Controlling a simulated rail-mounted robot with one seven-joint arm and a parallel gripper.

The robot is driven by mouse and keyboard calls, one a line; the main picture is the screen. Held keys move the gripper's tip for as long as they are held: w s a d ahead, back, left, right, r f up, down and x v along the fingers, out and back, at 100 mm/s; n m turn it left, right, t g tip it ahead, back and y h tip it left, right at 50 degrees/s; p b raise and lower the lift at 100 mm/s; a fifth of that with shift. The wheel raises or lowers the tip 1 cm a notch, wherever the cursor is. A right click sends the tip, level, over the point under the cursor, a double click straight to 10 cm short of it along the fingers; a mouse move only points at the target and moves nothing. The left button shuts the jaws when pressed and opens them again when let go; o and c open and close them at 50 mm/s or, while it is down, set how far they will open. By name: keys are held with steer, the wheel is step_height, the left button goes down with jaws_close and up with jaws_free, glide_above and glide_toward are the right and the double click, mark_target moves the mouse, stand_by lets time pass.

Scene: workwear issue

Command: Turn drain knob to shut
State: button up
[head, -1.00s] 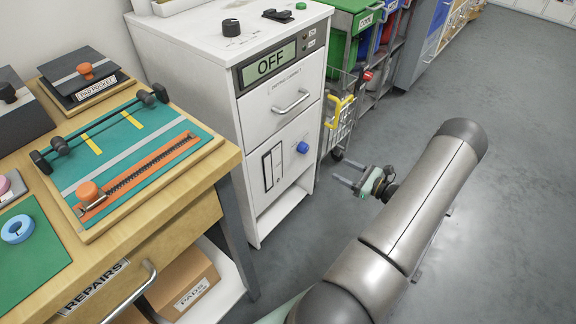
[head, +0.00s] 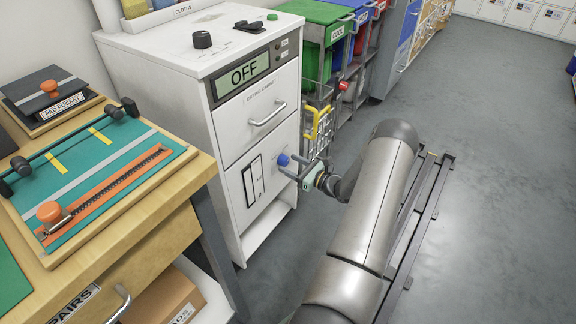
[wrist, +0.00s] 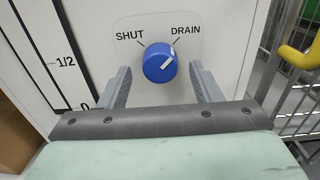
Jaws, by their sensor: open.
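The blue drain knob (wrist: 159,63) is on the white front panel of the drying cabinet, between the printed words SHUT at left and DRAIN at right. Its white pointer line slants up and right, toward DRAIN. The knob also shows in the head view (head: 283,160), low on the cabinet (head: 232,182). My gripper (wrist: 160,82) is open in front of the knob. One finger is on each side, and gaps show between the fingers and the knob. In the head view, my gripper (head: 293,168) is close to the panel at the knob.
A level gauge (wrist: 52,50) with marks 1/2 and 0 is left of the knob. A wire trolley with a yellow handle (head: 319,122) stands close at the cabinet's right. The workbench (head: 150,235) is at left. The display (head: 243,76) reads OFF. Open floor lies to the right.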

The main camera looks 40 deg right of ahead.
steer(key=shift+x, duration=1)
steer(key=shift+c, duration=0.4)
steer(key=c, duration=0.9)
